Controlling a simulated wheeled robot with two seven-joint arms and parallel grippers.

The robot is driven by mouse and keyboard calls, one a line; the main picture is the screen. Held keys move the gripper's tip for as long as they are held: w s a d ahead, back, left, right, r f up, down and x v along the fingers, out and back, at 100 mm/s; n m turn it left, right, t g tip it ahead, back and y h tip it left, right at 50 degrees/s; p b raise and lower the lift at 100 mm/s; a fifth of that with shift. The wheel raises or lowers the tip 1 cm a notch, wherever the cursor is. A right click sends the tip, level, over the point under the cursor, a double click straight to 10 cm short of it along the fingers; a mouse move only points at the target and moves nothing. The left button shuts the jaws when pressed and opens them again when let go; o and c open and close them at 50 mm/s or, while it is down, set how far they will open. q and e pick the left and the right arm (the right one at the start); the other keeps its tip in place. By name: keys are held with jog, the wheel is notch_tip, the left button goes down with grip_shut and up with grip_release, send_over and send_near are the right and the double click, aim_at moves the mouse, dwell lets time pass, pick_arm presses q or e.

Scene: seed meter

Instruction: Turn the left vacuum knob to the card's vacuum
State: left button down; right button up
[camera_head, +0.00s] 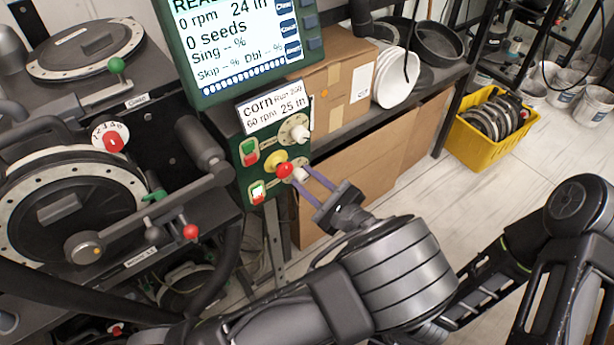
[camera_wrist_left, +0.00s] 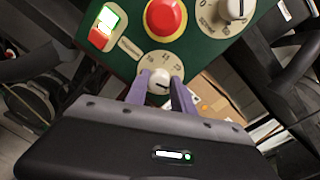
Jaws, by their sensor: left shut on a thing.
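A green control panel (camera_head: 246,167) carries a white lower-right knob (camera_head: 301,174) on a round dial plate. In the left wrist view the same knob (camera_wrist_left: 158,83) has a dark pointer line, with small numbers on the plate around it. My left gripper (camera_head: 303,180) has its purple fingers shut on this knob, one finger on each side. The card (camera_head: 275,105) above the panel reads corn, 60 rpm and 25 in. The screen (camera_head: 236,45) shows 0 rpm, 24 in and 0 seeds. My right gripper is outside both views.
A red push button (camera_head: 284,170) on a yellow base sits close beside the gripped knob. Seed meter housings (camera_head: 70,205) crowd the left. A yellow crate (camera_head: 483,137) stands on the floor.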

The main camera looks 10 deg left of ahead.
pick_arm(q)
jog(key=shift+f+m, duration=0.15)
jog(key=shift+m, duration=0.25)
jog(key=c, duration=1.1)
grip_release()
jog(key=shift+d, duration=0.1)
